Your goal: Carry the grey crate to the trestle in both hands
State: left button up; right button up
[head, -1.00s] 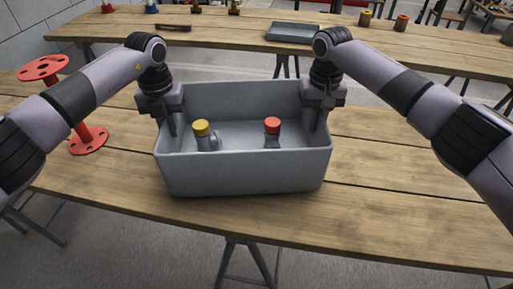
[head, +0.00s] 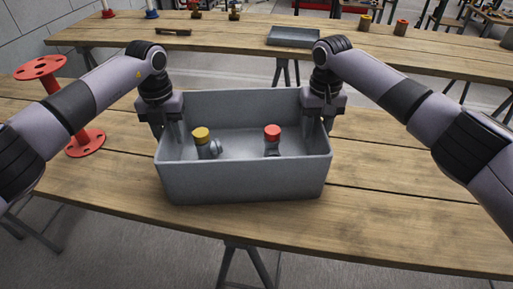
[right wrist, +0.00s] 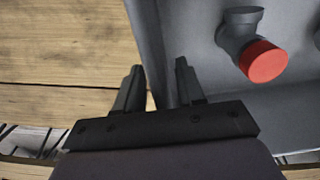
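The grey crate (head: 243,181) is on the near wooden table, upright, with its open top toward me. Inside are a yellow-capped fitting (head: 202,137) and a red-capped fitting (head: 272,138); the red one also shows in the right wrist view (right wrist: 262,60). My left gripper (head: 168,130) is at the crate's left wall, fingers down on either side of it. Whether the crate's underside touches the table is hard to tell.
A red flanged spool (head: 84,140) stands on the table left of the crate. A farther trestle table (head: 215,38) holds a grey tray (head: 293,37), a dark tool (head: 174,31) and several small fittings. A floor gap lies between the tables.

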pick_arm(q)
notch_tip(320, 180, up, 12)
jog(key=shift+f, duration=0.1)
pick_arm(e)
notch_tip(320, 180, up, 12)
jog(key=shift+r, duration=0.1)
dwell(0.5)
pick_arm(q)
jog(key=shift+s, duration=0.1)
pick_arm(e)
jog(key=shift+s, duration=0.1)
